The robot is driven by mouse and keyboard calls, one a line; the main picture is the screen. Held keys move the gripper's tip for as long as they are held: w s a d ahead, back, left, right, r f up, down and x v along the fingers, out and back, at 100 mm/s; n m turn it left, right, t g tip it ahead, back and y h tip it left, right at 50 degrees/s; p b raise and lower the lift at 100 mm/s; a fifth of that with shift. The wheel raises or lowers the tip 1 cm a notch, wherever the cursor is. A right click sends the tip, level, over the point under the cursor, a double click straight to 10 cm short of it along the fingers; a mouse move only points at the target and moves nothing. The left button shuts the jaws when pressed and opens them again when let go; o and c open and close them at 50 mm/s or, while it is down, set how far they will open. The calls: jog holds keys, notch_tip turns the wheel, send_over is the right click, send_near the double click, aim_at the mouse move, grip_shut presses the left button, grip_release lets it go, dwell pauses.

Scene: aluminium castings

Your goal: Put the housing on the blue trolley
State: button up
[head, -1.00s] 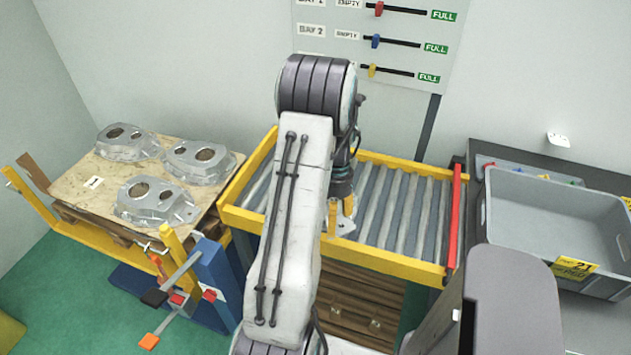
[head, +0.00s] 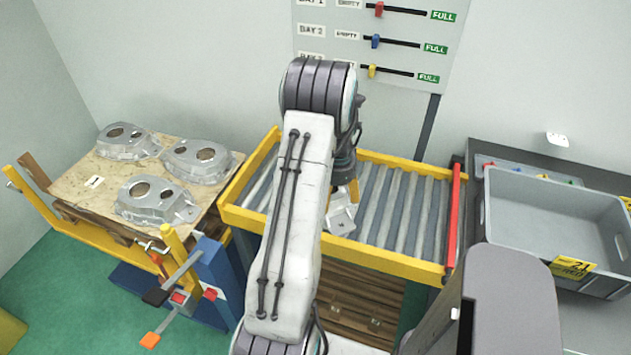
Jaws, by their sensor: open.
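Three grey cast housings lie on a wooden board (head: 75,183) at the left: one at the back left (head: 128,142), one at the back right (head: 197,160) and one in front (head: 155,200). Another light grey metal piece, seemingly a housing (head: 341,218), lies on the roller conveyor, mostly hidden behind my arm. My gripper (head: 350,190) is open just above this piece, largely hidden by my arm; one yellow finger shows. I cannot tell whether it touches the piece. A blue upright with a blue base (head: 215,278) stands beside the board; I cannot tell if it is the blue trolley.
The roller conveyor (head: 405,215) has a yellow frame and a red bar at its right end; its right rollers are bare. A grey crate (head: 550,225) on a dark bench at the right looks empty. A yellow barrier (head: 75,228) and a clamp fixture flank the board.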

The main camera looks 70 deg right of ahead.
aim_at(341, 212)
jog(key=shift+a+f+p, duration=0.2)
jog(key=shift+f+p, duration=0.4)
jog(key=shift+f, duration=1.75)
jog(key=c, duration=1.3)
jog(key=shift+d+r, duration=0.15)
jog(key=shift+c, duration=0.3)
